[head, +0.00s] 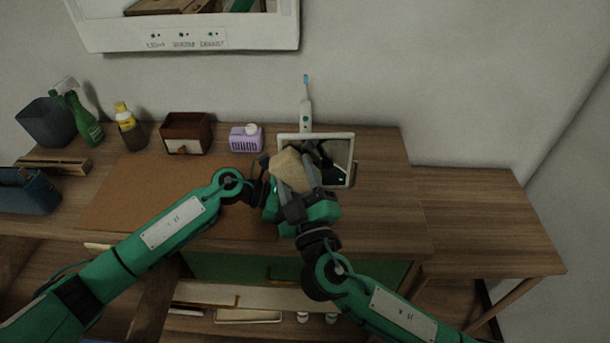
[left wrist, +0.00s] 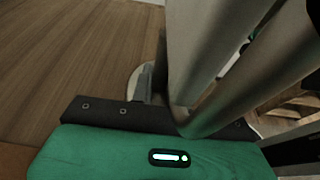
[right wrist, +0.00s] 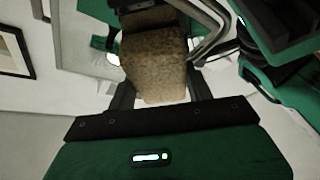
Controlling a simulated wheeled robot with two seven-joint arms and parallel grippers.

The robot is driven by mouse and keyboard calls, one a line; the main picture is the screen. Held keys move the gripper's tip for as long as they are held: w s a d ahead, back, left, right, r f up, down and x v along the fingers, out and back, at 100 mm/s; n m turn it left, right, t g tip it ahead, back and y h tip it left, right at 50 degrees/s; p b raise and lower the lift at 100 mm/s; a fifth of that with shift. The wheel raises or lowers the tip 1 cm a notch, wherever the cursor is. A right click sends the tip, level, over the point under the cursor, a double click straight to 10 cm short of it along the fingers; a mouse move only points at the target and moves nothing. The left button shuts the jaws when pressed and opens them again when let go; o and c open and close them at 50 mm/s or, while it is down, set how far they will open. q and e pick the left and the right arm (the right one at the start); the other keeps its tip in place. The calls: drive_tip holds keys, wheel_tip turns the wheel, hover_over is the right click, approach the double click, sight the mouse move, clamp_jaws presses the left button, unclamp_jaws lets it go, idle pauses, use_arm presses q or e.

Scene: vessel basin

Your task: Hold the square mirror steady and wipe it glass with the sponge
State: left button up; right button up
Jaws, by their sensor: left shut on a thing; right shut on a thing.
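The square mirror (head: 342,150) stands upright near the back of the table in the head view, with a pale frame and dark reflections in its glass. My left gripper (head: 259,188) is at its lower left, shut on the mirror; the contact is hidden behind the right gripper. My right gripper (head: 292,186) is in front of the mirror, shut on the tan sponge (head: 291,168). The sponge covers the left part of the glass in the head view. The sponge (right wrist: 155,60) also shows between the right fingers in the right wrist view. I cannot tell whether it touches the glass.
An electric toothbrush (head: 305,112) stands behind the mirror. A purple basket (head: 244,140), a brown drawer box (head: 187,134), a yellow-capped bottle (head: 128,128) and a green spray bottle (head: 84,122) line the back left. The brown mat (head: 140,200) and the table's right side are clear.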

sight(333, 161)
use_arm(q)
drive_tip(key=shift+f, duration=0.1)
use_arm(e)
drive_tip(key=shift+w+d, duration=0.2)
drive_tip(key=shift+d, duration=4)
drive_tip(key=shift+a, duration=0.1)
drive_tip(key=shift+s+a, duration=0.15)
drive_tip(key=shift+a, duration=3.95)
drive_tip(key=shift+s, duration=0.1)
drive_tip(key=shift+s+d, duration=0.15)
drive_tip(key=shift+s, duration=1.3)
drive_tip(key=shift+s+d, duration=0.1)
drive_tip(key=shift+s, duration=1.35)
drive_tip(key=shift+s, duration=0.15)
